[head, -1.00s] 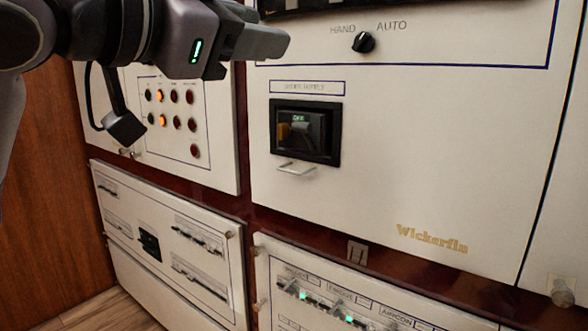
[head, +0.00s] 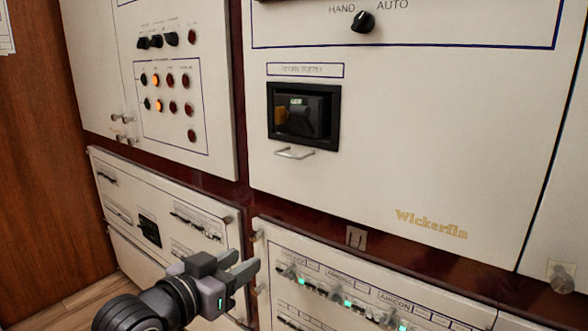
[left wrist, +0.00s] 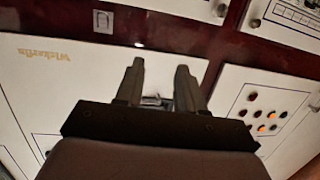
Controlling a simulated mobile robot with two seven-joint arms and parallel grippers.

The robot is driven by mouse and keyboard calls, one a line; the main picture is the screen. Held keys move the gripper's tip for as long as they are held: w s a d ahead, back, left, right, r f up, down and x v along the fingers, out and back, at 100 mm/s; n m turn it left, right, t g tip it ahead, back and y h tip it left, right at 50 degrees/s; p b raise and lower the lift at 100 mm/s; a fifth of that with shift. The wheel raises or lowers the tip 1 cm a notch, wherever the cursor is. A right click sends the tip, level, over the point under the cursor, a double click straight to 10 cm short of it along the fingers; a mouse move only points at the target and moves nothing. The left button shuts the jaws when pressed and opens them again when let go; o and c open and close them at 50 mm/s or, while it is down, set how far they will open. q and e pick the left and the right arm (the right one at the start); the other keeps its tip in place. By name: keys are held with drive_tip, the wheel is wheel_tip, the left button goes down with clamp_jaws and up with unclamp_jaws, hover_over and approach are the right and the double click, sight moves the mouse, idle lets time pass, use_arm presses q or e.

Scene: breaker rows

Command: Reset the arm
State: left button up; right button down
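My left gripper (head: 243,262) is low in the head view, in front of the lower cabinet panels. Its two fingers stand apart with nothing between them. They also show apart in the left wrist view (left wrist: 160,66), with white panel behind them. I cannot tell the exact gap between the fingers and the panels. My right arm and gripper are not in view.
A black framed breaker window (head: 304,116) sits on the upper white panel, with a metal handle (head: 294,154) below it. A rotary knob (head: 363,22) is above. Lower panels hold a breaker row (head: 345,300) with green lights. Indicator lights (head: 168,105) are at the left.

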use_arm(q)
drive_tip(key=s+a+f+n+y, duration=0.1)
drive_tip(key=s+a+f, duration=0.15)
drive_tip(key=f, duration=0.35)
drive_tip(key=s+a+f+n+g+y, duration=0.1)
drive_tip(key=s+f, duration=0.2)
drive_tip(key=f, duration=0.3)
drive_tip(key=s+a+f+n+y, duration=0.1)
drive_tip(key=s+f, duration=0.2)
drive_tip(key=f, duration=0.3)
drive_tip(key=s+a+f+g+y, duration=0.1)
drive_tip(key=s+a+f, duration=0.2)
drive_tip(key=s+f, duration=0.35)
drive_tip(key=s+a+f+g+y, duration=0.1)
drive_tip(key=s+a+f, duration=0.1)
drive_tip(key=s+f, duration=0.45)
wheel_tip(320, 180, up, 12)
drive_tip(key=s+a+p, duration=0.1)
drive_tip(key=s+p, duration=0.1)
drive_tip(key=p, duration=1.1)
drive_tip(key=shift+a+f+n+y, duration=0.15)
drive_tip(key=shift+f+n+y, duration=0.1)
drive_tip(key=shift+n+y, duration=0.05)
